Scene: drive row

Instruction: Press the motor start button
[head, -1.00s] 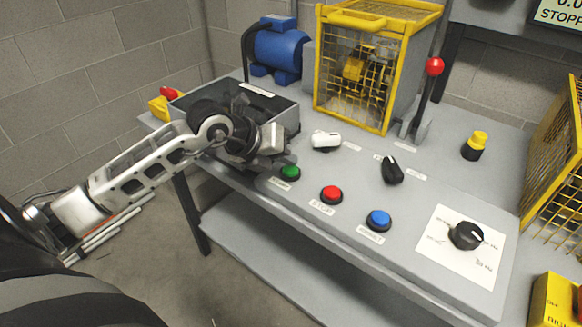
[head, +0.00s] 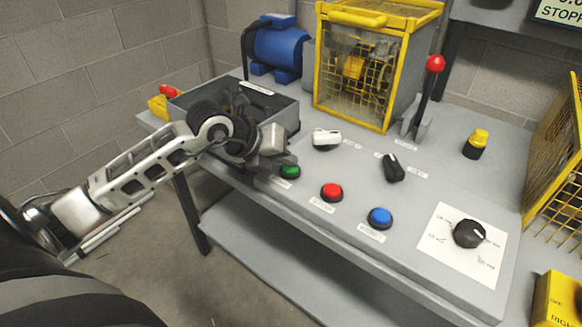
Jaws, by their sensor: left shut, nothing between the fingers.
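The green button (head: 289,171) sits at the left end of the front row on the grey control panel (head: 300,208). Its label is partly hidden by my left gripper. The left gripper (head: 278,163) is shut and empty, its tip close above and left of the green button; I cannot tell whether it touches. The red button (head: 332,191) and the blue button (head: 380,217) are to the right in the same row. At the top right, a display (head: 562,12) reads "STOPP", cut off by the frame edge. My right gripper is not in view.
A black dial (head: 469,234) is at right. A grey open box (head: 285,118) stands beside my left arm, a yellow cage (head: 378,65) and blue motor (head: 277,50) behind.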

